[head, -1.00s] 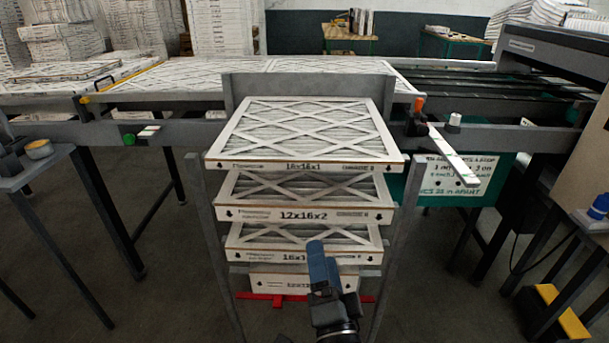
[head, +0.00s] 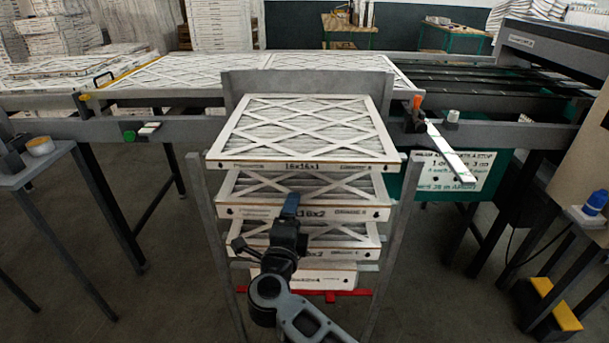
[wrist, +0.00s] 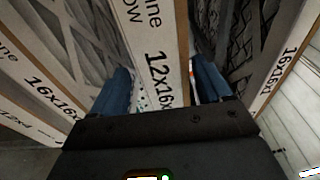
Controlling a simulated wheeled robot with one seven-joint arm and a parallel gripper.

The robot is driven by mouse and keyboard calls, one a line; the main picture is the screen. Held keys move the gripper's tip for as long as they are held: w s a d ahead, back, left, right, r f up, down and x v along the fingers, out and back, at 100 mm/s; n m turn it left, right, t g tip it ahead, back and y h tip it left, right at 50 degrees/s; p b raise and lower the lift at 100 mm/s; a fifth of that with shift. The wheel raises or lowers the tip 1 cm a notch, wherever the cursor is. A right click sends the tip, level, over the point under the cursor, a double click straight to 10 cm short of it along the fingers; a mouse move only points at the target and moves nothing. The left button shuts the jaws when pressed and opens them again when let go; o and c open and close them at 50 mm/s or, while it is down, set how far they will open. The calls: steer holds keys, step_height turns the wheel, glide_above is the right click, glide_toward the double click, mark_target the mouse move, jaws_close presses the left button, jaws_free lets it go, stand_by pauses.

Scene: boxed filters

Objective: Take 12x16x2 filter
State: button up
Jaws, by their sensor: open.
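The 12x16x2 filter (head: 345,213) is a white-framed flat box with a pleated, cross-strapped top, on the second level of the rack. My gripper (head: 290,206) is in front of it and hides part of its label. In the wrist view the 12x16x2 filter's front edge (wrist: 150,30) stands between the two blue fingers of my open gripper (wrist: 164,82), one finger to each side. I cannot tell whether either finger touches it.
A 16x16x1 filter (head: 300,164) lies above and another filter (head: 340,253) lies below, with narrow gaps between. Grey rack posts (head: 207,220) flank the stack. A conveyor table (head: 180,75) runs behind. A small stand (head: 35,165) is at left.

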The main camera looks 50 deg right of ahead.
steer(key=shift+x, duration=1.05)
steer(key=c, duration=1.2)
